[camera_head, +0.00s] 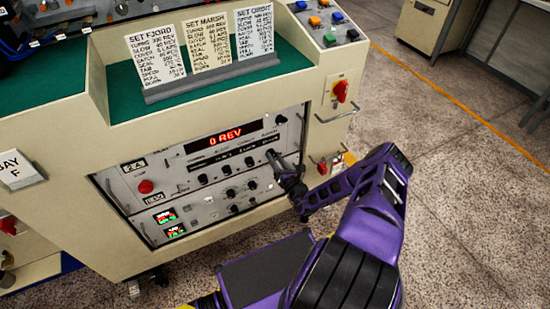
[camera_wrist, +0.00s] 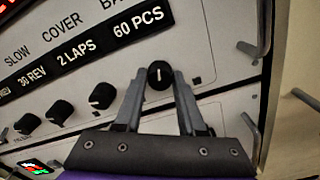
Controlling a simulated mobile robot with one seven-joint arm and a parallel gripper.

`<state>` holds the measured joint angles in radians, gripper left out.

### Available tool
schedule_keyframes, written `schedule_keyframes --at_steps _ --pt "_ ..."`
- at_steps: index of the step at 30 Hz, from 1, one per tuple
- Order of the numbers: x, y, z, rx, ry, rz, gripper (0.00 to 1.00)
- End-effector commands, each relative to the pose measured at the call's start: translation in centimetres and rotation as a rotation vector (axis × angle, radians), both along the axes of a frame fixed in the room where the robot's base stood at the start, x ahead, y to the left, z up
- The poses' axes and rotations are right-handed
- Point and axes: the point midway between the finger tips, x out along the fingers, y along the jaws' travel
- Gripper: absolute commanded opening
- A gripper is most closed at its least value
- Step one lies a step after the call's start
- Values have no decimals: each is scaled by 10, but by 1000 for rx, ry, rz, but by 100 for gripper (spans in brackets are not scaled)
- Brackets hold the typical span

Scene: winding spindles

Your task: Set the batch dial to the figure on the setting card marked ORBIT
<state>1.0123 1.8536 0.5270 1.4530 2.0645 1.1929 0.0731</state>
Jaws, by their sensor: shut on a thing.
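The setting card marked ORBIT (camera_head: 253,28) stands rightmost of three cards on the green ledge; its small figures are too blurred to read surely. The batch dial (camera_wrist: 160,74) is a round black knob with a white pointer line, standing nearly upright in the wrist view. It is the rightmost knob of its row, below a window reading 60 PCS (camera_wrist: 136,22) under a label cut off after "BA". My gripper (camera_wrist: 160,82) is shut on this knob, one fingertip on each side. In the head view my gripper (camera_head: 274,160) is at the panel's right part, and its fingers hide the knob.
Similar knobs (camera_wrist: 102,96) stand close to the left, under windows reading 2 LAPS and 30 REV. A red display (camera_head: 224,134) reads 0 REV. Metal handles (camera_wrist: 256,30) stick out at the panel's right. A red switch (camera_head: 341,91) sits higher right. The floor to the right is clear.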

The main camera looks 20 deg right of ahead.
Motion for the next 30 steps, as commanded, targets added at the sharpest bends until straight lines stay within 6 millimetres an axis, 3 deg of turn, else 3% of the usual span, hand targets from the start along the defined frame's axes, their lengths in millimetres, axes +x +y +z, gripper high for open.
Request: schedule_keyframes --at_steps 13,14,18,30 --pt "0 0 -1 -12 0 0 0" --pt "0 0 -1 -12 0 0 43" --pt "0 0 0 -12 0 0 68" --pt "-1 -1 0 -12 -1 1 69"
